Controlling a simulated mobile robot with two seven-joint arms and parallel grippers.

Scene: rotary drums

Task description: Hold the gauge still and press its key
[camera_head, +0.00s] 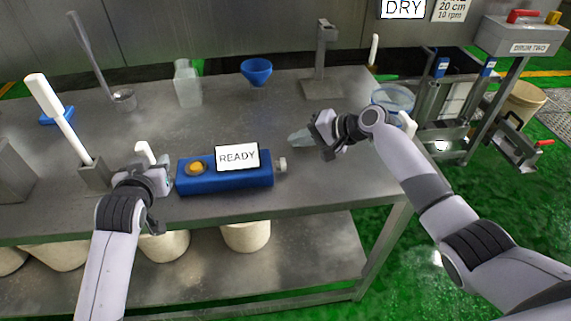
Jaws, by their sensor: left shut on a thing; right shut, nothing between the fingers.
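The blue gauge (225,181) lies on the metal table near its front edge. It has a white display reading READY (237,157), an orange round key (196,168) on its left part and a pale knob (282,164) at its right end. My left gripper (170,175) is at the gauge's left end and shut on it; its fingertips are partly hidden. My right gripper (303,138) is shut and empty, to the right of the gauge and apart from it.
A white-handled tool (45,95) stands in a holder at left. A clear dish (393,97) is at the right edge. The table behind the gauge is clear.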

